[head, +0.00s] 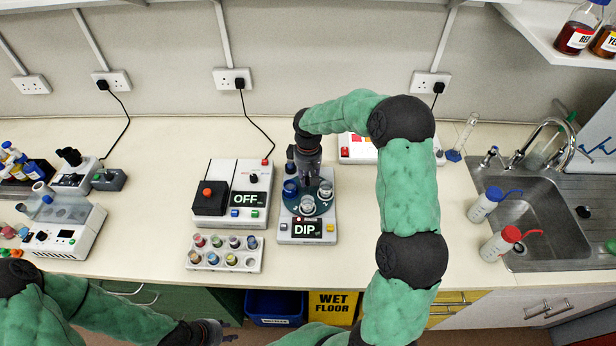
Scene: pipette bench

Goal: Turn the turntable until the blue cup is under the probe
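The turntable (318,209) is a dark teal disc on a white unit whose screen reads DIP (307,229). Several small cups stand on it. A blue cup (290,188) is at its left side, a pale-rimmed cup (307,205) at the front and another cup (325,189) at the right. A dark upright post (290,166) rises at the back left; the probe itself cannot be made out. My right gripper (308,181) points down over the back middle of the turntable, and whether it touches is unclear. My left gripper (226,336) is low at the bottom edge, away from the unit.
A unit marked OFF (247,198) stands left of the turntable unit. A rack of coloured vials (225,263) sits in front of it. A white and red device (357,150) is behind my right arm. A sink (535,215) and wash bottles (497,246) are at the right.

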